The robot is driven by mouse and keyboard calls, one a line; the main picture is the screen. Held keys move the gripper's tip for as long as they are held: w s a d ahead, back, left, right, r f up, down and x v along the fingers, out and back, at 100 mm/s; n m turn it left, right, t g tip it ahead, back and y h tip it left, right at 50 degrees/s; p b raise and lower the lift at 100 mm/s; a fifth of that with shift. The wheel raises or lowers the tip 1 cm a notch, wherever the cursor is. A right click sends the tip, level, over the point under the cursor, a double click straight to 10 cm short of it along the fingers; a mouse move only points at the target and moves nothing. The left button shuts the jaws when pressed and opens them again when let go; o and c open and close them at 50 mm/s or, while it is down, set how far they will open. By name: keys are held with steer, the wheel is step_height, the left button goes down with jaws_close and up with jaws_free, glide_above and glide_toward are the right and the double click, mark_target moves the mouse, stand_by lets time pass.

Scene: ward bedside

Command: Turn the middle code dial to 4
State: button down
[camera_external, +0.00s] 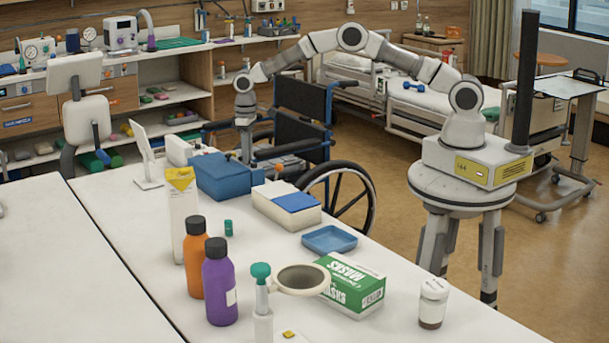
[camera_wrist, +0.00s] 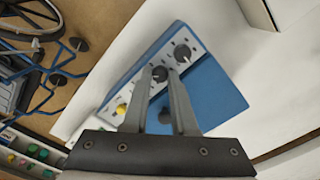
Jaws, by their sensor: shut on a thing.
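The blue box (camera_wrist: 205,90) lies on the white table, with a pale strip of dials along one side in the wrist view. The middle code dial (camera_wrist: 160,73) is a dark knob between my fingertips. My gripper (camera_wrist: 160,71) is shut on it. A dark dial (camera_wrist: 182,53) sits to its upper right and a yellow knob (camera_wrist: 122,109) to its lower left. The dial's number cannot be read. In the external view my gripper (camera_external: 246,160) is at the far side of the blue box (camera_external: 222,176), and the dials are hidden.
A white box with a blue panel (camera_external: 287,206) stands close to the blue box. A wheelchair (camera_external: 345,190) is beside the table. Bottles (camera_external: 220,285), a green mask carton (camera_external: 352,287) and a blue tray (camera_external: 329,240) stand nearer the camera.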

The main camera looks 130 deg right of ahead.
steer(key=m+b, duration=0.1)
steer(key=m, duration=0.3)
steer(key=shift+m, duration=2)
steer(key=c, duration=1)
jaws_free()
